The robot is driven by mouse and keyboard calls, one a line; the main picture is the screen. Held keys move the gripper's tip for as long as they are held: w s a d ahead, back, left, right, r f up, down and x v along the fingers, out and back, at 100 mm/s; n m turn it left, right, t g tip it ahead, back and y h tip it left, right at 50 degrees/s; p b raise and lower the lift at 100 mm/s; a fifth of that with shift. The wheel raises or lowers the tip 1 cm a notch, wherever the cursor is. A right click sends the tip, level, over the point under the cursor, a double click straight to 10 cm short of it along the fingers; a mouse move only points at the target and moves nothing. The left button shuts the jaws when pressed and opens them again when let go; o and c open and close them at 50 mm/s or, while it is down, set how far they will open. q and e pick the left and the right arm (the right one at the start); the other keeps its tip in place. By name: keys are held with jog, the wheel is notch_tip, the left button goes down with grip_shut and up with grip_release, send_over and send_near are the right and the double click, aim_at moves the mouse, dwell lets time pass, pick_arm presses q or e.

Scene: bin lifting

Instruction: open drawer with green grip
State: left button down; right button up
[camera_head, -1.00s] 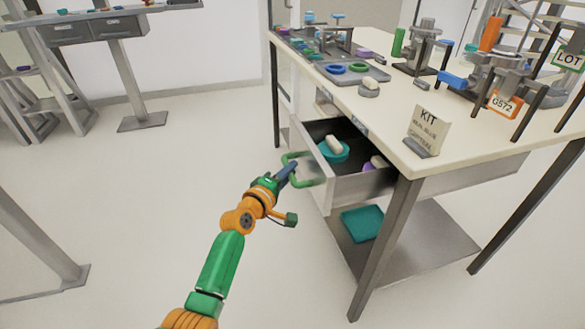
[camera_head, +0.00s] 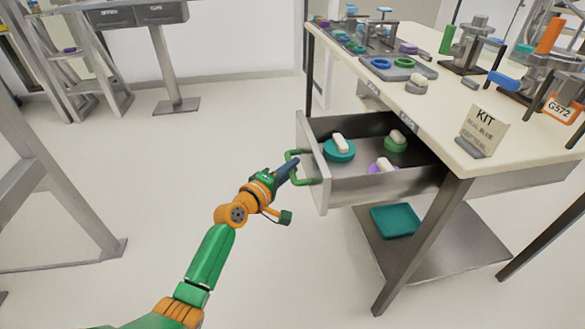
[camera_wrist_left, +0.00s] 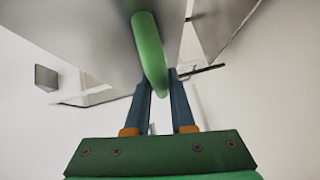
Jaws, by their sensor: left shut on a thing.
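The drawer (camera_head: 318,170) under the table is pulled well out, and its inside shows in the head view. Its green grip (camera_head: 291,156) is a curved handle on the front panel. My left gripper (camera_head: 290,169) is shut on the green grip. In the left wrist view the green grip (camera_wrist_left: 148,50) runs between the two blue fingers (camera_wrist_left: 160,95). The drawer holds a teal round piece (camera_head: 339,152), a green one (camera_head: 396,144) and a purple one (camera_head: 381,169), each with a white block. My right gripper is not in view.
The table (camera_head: 440,125) carries trays, fixtures and a KIT sign (camera_head: 483,131) near its front edge. A teal bin (camera_head: 395,221) lies on the lower shelf (camera_head: 440,250).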

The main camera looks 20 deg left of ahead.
pick_arm(q)
jog(key=c, duration=0.8)
grip_release()
jog(key=shift+o, duration=0.2)
jog(key=shift+s+a+r, duration=0.1)
jog(key=shift+s, duration=0.3)
jog(key=p+v, duration=0.1)
jog(key=v, duration=0.5)
jog(key=shift+p, duration=0.35)
jog(key=shift+s, duration=0.1)
